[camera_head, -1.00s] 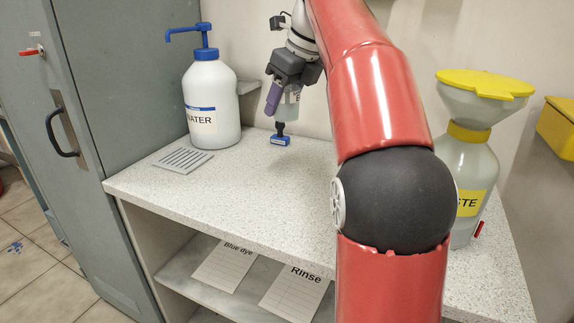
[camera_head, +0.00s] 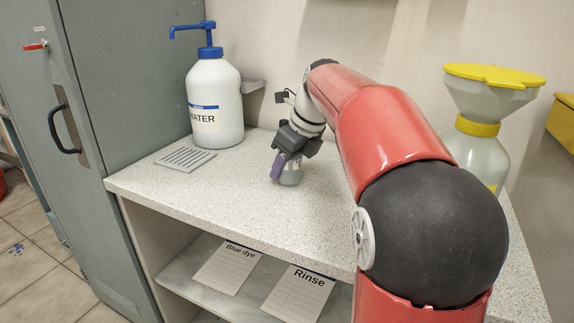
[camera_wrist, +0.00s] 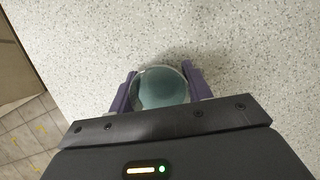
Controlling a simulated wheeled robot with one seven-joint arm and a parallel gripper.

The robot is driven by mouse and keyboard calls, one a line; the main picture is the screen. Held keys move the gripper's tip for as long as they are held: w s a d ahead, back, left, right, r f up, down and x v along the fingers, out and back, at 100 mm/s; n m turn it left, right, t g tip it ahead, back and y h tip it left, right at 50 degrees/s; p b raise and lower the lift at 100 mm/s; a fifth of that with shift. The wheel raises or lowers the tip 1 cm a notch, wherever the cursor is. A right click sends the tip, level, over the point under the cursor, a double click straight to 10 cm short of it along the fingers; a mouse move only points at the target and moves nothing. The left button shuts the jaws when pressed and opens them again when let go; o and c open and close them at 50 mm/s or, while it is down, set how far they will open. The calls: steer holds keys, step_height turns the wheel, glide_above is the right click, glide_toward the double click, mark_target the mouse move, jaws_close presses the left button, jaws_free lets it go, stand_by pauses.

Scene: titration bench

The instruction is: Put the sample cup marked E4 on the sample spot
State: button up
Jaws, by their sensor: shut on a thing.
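My gripper (camera_head: 283,165) is low over the worktop, its purple fingers shut on a sample cup (camera_head: 292,176). The cup is grey-green and looks upright, at or very near the worktop; I cannot tell whether it touches. In the wrist view the round cup (camera_wrist: 161,88) sits between both fingers, seen from above. Its mark cannot be read now. The sample spot cannot be made out in either view.
A white water bottle (camera_head: 214,105) with a blue pump stands at the back left, behind a grey slotted plate (camera_head: 185,158). The front left worktop (camera_head: 230,195) is clear. Cards lie on the shelf below.

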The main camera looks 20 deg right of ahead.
steer(key=shift+f, duration=0.1)
steer(key=o, duration=1)
